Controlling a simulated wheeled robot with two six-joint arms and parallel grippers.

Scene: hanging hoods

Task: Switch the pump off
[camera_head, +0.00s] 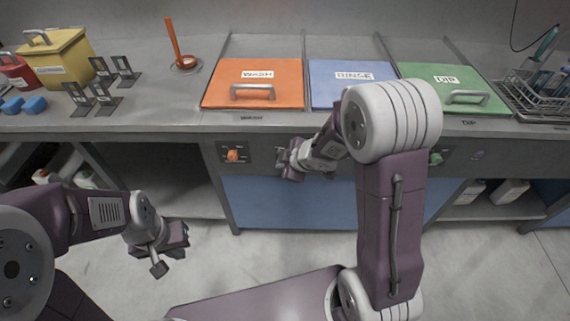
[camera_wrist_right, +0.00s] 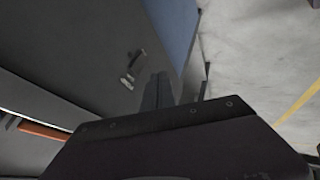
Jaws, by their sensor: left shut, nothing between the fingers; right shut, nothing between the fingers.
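The dark front panel (camera_head: 262,152) runs under the lids. It carries an orange knob (camera_head: 232,155) at left, a green knob (camera_head: 436,158) at right and a small grey fitting (camera_head: 478,155) beyond that. No label reading pump is legible. My right gripper (camera_head: 283,160) is shut and empty, close to the panel, right of the orange knob; its arm hides part of the panel. In the right wrist view its fingers (camera_wrist_right: 157,92) are together beside a small pale lever (camera_wrist_right: 130,70) on the panel, apart from it. My left gripper (camera_head: 172,255) is shut and empty, low over the floor.
Orange WASH (camera_head: 220,85), blue RINSE (camera_head: 325,90) and green DIP (camera_head: 475,80) lids lie on the counter. A yellow box (camera_head: 58,60), blue blocks (camera_head: 35,104) and black stands (camera_head: 105,95) are at left. A wire basket (camera_head: 525,95) is at right. The floor is clear.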

